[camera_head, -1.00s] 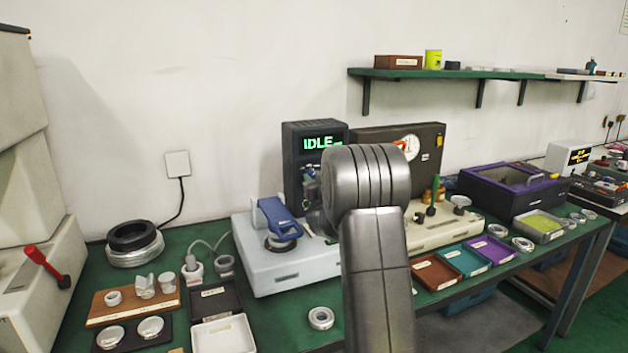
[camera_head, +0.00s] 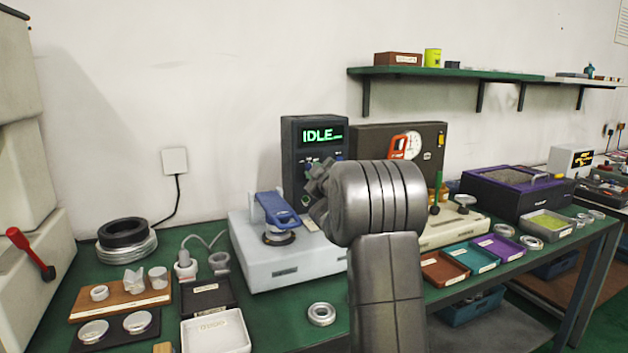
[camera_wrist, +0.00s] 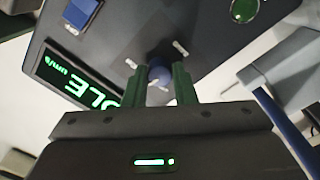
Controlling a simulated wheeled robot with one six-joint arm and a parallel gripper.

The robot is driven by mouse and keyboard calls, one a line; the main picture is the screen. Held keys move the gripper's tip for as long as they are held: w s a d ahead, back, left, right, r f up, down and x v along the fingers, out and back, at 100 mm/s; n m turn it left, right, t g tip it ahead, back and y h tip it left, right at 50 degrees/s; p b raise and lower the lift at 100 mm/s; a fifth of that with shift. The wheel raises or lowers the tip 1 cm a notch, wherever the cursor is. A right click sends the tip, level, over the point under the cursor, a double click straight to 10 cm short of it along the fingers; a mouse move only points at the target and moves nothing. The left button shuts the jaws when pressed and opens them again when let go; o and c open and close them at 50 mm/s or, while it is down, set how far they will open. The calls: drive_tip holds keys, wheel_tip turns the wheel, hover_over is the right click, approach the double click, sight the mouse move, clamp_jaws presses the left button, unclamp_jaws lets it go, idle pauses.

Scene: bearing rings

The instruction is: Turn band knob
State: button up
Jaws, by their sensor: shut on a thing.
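The dark control box (camera_head: 293,150) stands upright on the pale machine and its screen (camera_head: 318,135) reads IDLE in green. In the wrist view the screen (camera_wrist: 72,82) appears turned over at the left. A round blue knob (camera_wrist: 159,74) on the box's face sits between the two green fingers of my gripper (camera_wrist: 159,84). The fingers are shut on this knob. White marks sit around it on the panel. In the head view my wrist covers the lower right of the box, and the fingertips are hard to make out.
A blue-handled clamp (camera_head: 277,210) stands on the pale machine base (camera_head: 285,270), left of my arm. A gauge panel (camera_head: 432,150) stands behind my wrist to the right. Small trays (camera_head: 443,270) lie right of my forearm. A loose metal ring (camera_head: 321,314) lies on the green bench.

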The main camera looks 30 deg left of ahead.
drive_tip(key=shift+f+n+b, duration=0.1)
drive_tip(key=shift+n+b, duration=0.25)
drive_tip(key=shift+n, duration=0.25)
drive_tip(key=o, duration=1)
drive_tip(key=shift+s+d, duration=0.1)
drive_tip(key=v, duration=1.3)
drive_tip(key=shift+s+d, duration=0.2)
